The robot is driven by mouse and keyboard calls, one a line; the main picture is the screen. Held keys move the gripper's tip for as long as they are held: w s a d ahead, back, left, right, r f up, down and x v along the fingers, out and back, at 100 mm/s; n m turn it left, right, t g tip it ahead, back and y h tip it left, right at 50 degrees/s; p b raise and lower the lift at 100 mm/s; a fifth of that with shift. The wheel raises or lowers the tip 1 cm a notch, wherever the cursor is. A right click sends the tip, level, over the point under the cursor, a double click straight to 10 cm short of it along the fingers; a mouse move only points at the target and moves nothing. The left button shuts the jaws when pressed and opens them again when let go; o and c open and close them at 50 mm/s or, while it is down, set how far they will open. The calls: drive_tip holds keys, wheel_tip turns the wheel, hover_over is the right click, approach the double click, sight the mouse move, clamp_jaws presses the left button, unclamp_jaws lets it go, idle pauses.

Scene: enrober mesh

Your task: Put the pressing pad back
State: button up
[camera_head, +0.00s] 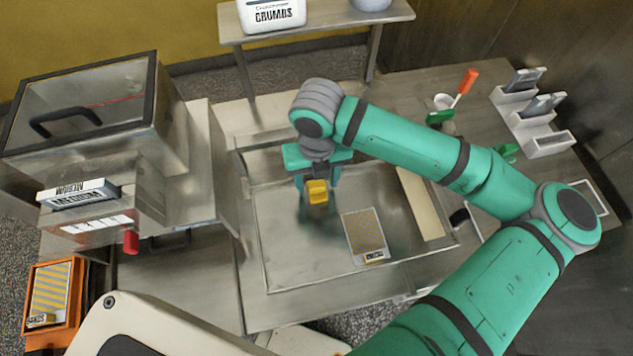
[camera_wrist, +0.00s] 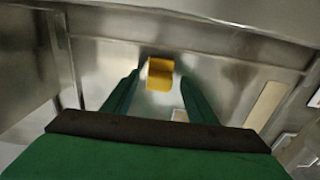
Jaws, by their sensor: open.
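A yellow block (camera_head: 317,192), which may be the pressing pad, shows just at my gripper (camera_head: 317,182) over the left part of the shallow metal tray (camera_head: 285,270). My gripper points down with its fingers apart. In the wrist view the yellow block (camera_wrist: 160,74) appears between the fingertips (camera_wrist: 163,82), with a gap to the right finger. I cannot tell whether it touches a finger or rests on the tray floor. A mesh panel (camera_head: 364,232) with a label lies in the tray, right of my gripper.
A metal machine (camera_head: 130,190) with a glass lid and red handle stands left. An orange bin (camera_head: 65,333) with another mesh panel is lower left. A white rack (camera_head: 535,125) and a cup (camera_head: 443,101) with an orange-handled tool stand upper right. The tray's front left is clear.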

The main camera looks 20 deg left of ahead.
sight(317, 184)
wheel_tip(317, 184, up, 11)
drive_tip(key=shift+f, duration=0.15)
idle(0.7)
